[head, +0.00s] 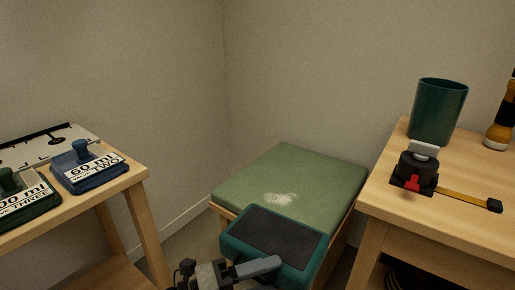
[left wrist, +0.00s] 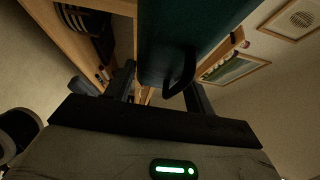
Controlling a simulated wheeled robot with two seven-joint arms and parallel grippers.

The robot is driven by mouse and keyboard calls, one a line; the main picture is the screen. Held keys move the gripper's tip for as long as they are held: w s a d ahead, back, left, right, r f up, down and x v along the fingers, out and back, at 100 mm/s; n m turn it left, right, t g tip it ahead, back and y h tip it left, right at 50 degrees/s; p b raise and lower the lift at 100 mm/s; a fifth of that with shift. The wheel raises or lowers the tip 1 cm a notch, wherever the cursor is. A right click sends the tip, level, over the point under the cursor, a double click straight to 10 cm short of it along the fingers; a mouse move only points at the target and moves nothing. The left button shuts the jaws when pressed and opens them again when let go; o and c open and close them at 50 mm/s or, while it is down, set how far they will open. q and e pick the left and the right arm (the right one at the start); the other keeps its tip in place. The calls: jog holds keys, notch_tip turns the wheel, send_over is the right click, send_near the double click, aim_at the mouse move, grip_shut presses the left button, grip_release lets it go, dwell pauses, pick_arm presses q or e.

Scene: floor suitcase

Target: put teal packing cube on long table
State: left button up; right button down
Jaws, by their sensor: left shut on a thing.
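The teal packing cube (head: 231,247), with a dark panel on top, is at the bottom centre of the head view, in front of a green-topped bench. My left gripper (head: 262,267) is shut on its near side. In the left wrist view the cube (left wrist: 190,25) rises from between the fingers (left wrist: 163,86), with a dark loop handle on it. One wooden table (head: 385,215) stands at the right and another (head: 136,177) at the left. I cannot tell which is the long table. My right gripper is not in view.
The right table holds a teal cup (head: 437,112), a black-and-red tape measure (head: 413,172) with its yellow tape out, and an amber bottle (head: 499,132). Its front left corner is bare. The green bench (head: 290,178) is between the tables. The left table holds labelled blue (head: 90,170) and green blocks.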

pick_arm(q)
jog(key=a+n+t, duration=0.1)
jog(key=w+a+t+y, duration=0.1)
jog(key=a+r+n+t, duration=0.1)
jog(key=shift+w+a+n+t+y, duration=0.25)
jog(key=shift+a+n+t+y, duration=0.05)
jog(key=shift+a+y, duration=0.1)
jog(key=w+a+r+n+t+y, duration=0.1)
jog(key=a+n+t+y, duration=0.3)
jog(key=a+y, duration=0.3)
jog(key=w+a+r+n+t+y, duration=0.1)
jog(key=w+a+n+t+y, duration=0.1)
jog(key=a+n+t+y, duration=0.2)
jog(key=a+n+y, duration=0.3)
jog(key=a, duration=0.1)
jog(key=shift+r+y, duration=0.3)
jog(key=shift+r, duration=0.1)
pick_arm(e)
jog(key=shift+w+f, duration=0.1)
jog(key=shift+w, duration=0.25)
pick_arm(q)
jog(key=shift+a, duration=0.2)
